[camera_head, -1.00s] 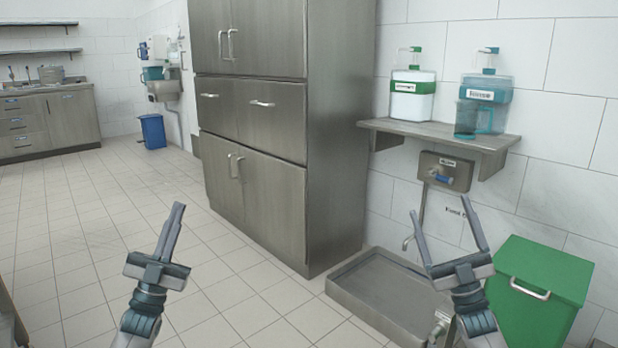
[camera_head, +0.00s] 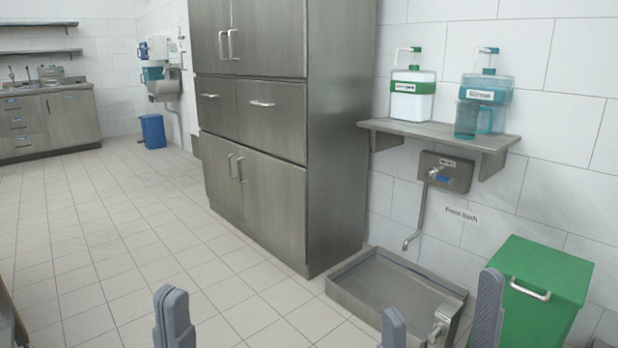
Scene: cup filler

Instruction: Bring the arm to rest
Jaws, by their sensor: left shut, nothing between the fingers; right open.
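My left gripper (camera_head: 173,300) shows at the bottom of the head view, left of centre, with its grey fingers together and nothing between them. My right gripper (camera_head: 441,294) shows at the bottom right, its two grey fingers spread wide and empty. Only the finger ends of both grippers are in view; the rest lies below the frame. The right fingers appear in front of the floor basin and the green bin.
A steel basin (camera_head: 395,290) lies on the floor under a wall tap (camera_head: 446,170). A green bin (camera_head: 540,270) stands right of it. A wall shelf (camera_head: 440,132) holds two dispensers and a blue cup (camera_head: 467,119). A tall steel cabinet (camera_head: 275,130) stands at centre; floor to its left is clear.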

